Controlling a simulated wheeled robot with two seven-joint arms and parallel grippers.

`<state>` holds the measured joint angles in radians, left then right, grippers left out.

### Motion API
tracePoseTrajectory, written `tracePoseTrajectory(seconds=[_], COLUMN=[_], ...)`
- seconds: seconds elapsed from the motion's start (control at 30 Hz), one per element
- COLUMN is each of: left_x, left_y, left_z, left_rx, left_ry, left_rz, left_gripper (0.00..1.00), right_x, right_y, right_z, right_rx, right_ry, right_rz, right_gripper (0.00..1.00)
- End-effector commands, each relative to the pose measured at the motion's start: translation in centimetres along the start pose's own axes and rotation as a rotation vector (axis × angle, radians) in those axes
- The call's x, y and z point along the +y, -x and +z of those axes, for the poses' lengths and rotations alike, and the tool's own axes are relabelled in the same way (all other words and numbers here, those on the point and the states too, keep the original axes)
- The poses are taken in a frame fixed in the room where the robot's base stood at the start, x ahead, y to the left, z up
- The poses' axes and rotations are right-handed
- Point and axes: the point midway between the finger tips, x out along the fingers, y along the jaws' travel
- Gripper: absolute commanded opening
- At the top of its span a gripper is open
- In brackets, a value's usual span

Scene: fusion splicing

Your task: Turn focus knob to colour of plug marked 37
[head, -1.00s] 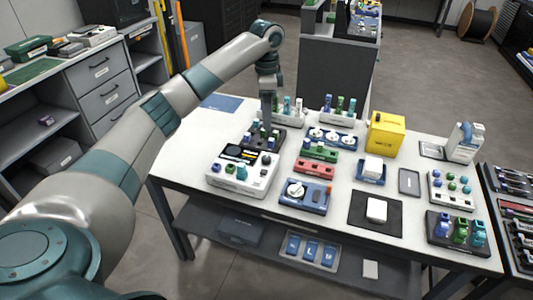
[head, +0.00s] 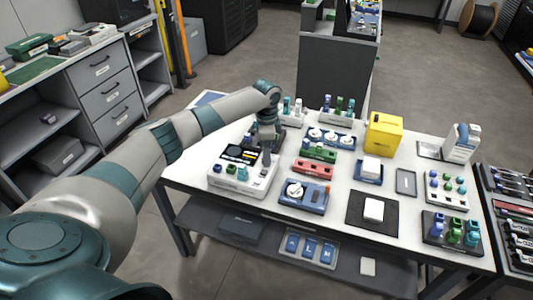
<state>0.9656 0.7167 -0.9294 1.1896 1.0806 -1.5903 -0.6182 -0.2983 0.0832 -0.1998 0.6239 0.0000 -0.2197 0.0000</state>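A white boxy device (head: 226,186) with a dark screen (head: 240,153) stands at the table's left; small blue, green and teal pieces sit along its front. A blue unit (head: 316,204) with a white round knob (head: 295,190) stands to its right; I cannot tell which part is the focus knob. Coloured plugs stand in several holders, including a back rack (head: 334,119) and a dark front-right block (head: 435,245). Their numbers are too small to read. My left gripper (head: 266,164) points down at the white device's right rear; its fingers are unclear. My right gripper is out of view.
A yellow box (head: 383,136) stands at the back right. A red block (head: 312,170), a green block (head: 319,152) and a black mat (head: 358,222) with a white piece crowd the middle. A tool tray (head: 512,215) is beyond the right edge.

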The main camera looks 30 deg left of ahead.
Motion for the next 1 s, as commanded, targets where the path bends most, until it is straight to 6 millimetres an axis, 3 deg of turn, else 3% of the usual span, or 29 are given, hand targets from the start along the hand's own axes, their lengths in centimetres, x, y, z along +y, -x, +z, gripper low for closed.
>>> tracePoseTrajectory(seconds=[0.37,0.5,0.53,1.0], left_x=[-0.01,-0.01,-0.02,-0.04], left_y=[-0.44,-0.42,-0.41,-0.28], left_z=[0.0,0.0,0.0,-0.03], left_rx=[0.0,0.0,0.0,0.001], left_ry=[0.0,0.0,0.0,-0.064], left_rz=[0.0,0.0,-0.001,0.0], left_gripper=[0.33,0.04,0.03,0.03], right_x=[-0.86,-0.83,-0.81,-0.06], right_y=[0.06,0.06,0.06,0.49], right_z=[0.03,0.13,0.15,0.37], right_rx=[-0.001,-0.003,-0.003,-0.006], right_ry=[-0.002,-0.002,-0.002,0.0], right_rz=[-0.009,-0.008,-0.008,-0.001], right_gripper=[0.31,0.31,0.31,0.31])
